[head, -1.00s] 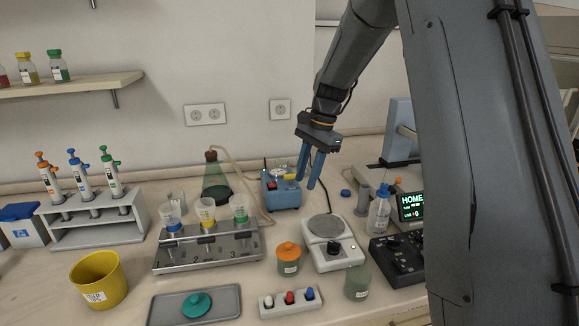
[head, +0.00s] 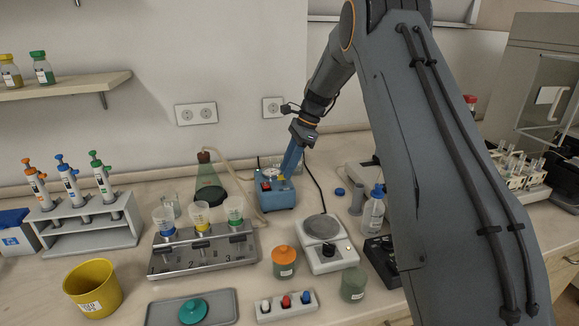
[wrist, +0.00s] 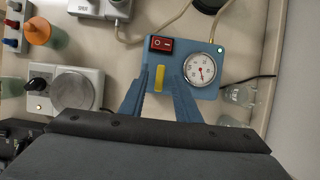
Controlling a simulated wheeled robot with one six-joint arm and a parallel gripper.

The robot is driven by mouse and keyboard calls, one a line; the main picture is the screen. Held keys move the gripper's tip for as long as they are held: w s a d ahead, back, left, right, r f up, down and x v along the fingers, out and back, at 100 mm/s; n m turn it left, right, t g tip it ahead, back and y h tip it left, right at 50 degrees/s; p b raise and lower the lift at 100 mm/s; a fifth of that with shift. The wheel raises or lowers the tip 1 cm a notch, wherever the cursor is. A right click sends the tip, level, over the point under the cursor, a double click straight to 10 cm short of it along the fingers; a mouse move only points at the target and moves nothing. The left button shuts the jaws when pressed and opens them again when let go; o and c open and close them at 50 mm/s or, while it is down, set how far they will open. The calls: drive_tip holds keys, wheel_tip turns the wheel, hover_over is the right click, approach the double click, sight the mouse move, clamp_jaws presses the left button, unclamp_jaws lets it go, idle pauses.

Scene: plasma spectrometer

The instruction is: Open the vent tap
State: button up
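A blue pump box (head: 277,199) stands on the bench near the wall. It also shows in the wrist view (wrist: 210,107), with a yellow tap lever (wrist: 159,78), a round dial gauge (wrist: 199,69) and a red rocker switch (wrist: 161,44) on it. The lever lies lengthwise in the wrist picture. My gripper (wrist: 161,74) is open, with its two blue fingers on either side of the lever. I cannot tell whether they touch it. In the head view my gripper (head: 287,170) reaches down to the box from the right, its fingers overlapping each other.
A hotplate (head: 327,256) stands in front of the box and a flask (head: 209,190) to its left, with a hose running to the box. A cup rack (head: 204,250) is to the front left.

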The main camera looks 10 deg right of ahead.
drive_tip(key=shift+a+f, duration=0.15)
drive_tip(key=shift+f, duration=0.4)
clamp_jaws()
